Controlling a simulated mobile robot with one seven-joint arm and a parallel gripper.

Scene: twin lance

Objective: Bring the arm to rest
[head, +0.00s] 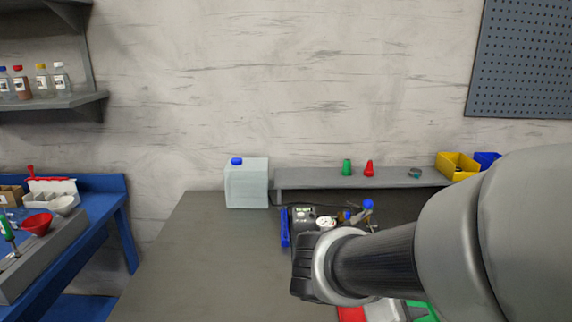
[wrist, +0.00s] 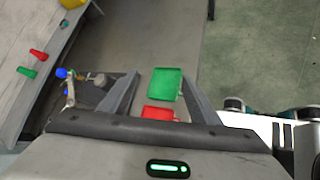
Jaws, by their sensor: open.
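My arm reaches in from the right of the head view and ends over the grey workbench (head: 190,260). In that view the wrist end hides the fingers. In the wrist view my gripper (wrist: 160,76) is open, its two grey fingers spread apart with nothing seen held between them. Past and between the fingers, a green tray (wrist: 166,83) and a red tray (wrist: 158,113) show below. Parts of the red tray (head: 350,314) and green tray (head: 428,312) also show at the bottom of the head view, partly hidden by my arm.
A white jug (head: 247,185) with a blue cap stands at the bench's back. A raised shelf (head: 310,180) holds a green cone (head: 347,167), a red cone (head: 369,168) and a yellow bin (head: 457,165). A cluttered tool group (head: 303,212) sits beside my wrist. The bench's left is clear.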

